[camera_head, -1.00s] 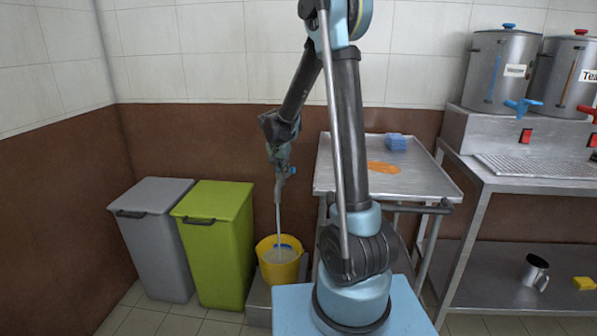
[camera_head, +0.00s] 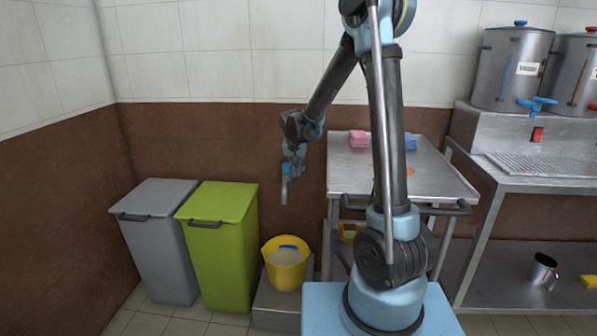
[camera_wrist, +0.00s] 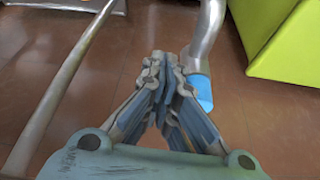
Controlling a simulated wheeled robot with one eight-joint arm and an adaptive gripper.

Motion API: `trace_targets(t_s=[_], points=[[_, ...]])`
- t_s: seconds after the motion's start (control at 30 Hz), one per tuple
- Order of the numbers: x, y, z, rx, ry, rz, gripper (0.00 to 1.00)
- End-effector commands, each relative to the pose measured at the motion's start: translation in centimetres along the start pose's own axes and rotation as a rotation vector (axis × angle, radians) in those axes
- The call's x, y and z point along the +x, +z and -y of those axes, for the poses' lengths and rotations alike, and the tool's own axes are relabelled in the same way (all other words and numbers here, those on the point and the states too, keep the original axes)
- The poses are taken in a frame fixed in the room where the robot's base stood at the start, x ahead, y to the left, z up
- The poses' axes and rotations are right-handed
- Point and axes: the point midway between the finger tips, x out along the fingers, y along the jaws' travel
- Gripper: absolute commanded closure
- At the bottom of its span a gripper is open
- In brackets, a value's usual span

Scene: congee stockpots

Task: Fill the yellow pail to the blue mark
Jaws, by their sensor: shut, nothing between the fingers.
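The yellow pail (camera_head: 284,278) stands upright on a low metal step, with pale liquid (camera_head: 285,258) in it. The blue mark (camera_head: 289,247) shows on its inner back wall, just above the liquid; the exact gap is too small to judge. A grey tap spout (camera_head: 284,190) with a blue lever (camera_head: 286,169) hangs above the pail, with no stream visible below it. My gripper (camera_head: 296,169) is beside the tap. In the wrist view my gripper (camera_wrist: 165,60) is shut and empty, with the blue lever (camera_wrist: 198,92) close to its right; contact is unclear.
A green bin (camera_head: 222,245) and a grey bin (camera_head: 160,245) stand left of the pail. A metal trolley (camera_head: 400,180) stands to the right, with a pink sponge (camera_head: 359,138) on it. Steel stockpots (camera_head: 510,70) sit on the counter at far right.

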Motion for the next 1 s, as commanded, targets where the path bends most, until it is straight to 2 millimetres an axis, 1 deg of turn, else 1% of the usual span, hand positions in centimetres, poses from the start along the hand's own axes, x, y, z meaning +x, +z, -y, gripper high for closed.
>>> trace_targets(t_s=[0.47,0.8,1.0], points=[[-0.1,0.1,0.2,-0.001,-0.001,0.000,1.00],[-0.2,0.4,1.4,-0.002,0.000,0.000,1.00],[-0.2,0.5,1.6,-0.001,0.000,0.000,1.00]])
